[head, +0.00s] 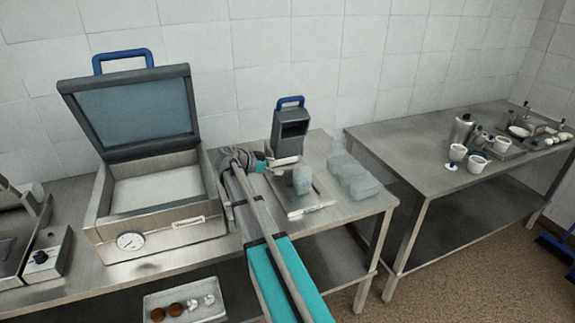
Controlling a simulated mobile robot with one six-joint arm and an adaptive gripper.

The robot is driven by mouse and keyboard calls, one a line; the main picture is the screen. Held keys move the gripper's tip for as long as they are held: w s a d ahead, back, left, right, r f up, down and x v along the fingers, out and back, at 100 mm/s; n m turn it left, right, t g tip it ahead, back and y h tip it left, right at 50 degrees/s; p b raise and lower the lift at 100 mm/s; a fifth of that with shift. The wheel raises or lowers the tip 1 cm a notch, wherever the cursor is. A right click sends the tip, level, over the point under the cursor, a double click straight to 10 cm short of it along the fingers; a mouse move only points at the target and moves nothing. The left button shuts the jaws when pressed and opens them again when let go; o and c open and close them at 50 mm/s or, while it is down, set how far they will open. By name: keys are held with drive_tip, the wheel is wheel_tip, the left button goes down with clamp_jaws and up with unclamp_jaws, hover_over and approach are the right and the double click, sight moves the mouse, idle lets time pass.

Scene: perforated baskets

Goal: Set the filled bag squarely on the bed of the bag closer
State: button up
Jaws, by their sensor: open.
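A small pale, see-through bag (303,181) stands on a flat metal bed (312,204) in front of a grey upright head (290,132) with a blue handle; this looks like the bag closer. The bag seems upright and near the middle of the bed, but its exact squareness is hard to tell. My gripper (272,165) is open just left of the bag, low over the left side of the bed. Its fingers partly overlap the machine, and I cannot tell whether they touch the bag.
A chamber machine (160,225) with a gauge and raised lid stands left of my arm. A tray (186,301) with small round items is low in front. A second table (425,150) holds cups at the right.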

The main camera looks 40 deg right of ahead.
drive_tip(key=shift+w+a+r, duration=0.1)
drive_tip(key=shift+a+r, duration=0.05)
drive_tip(key=shift+a, duration=0.3)
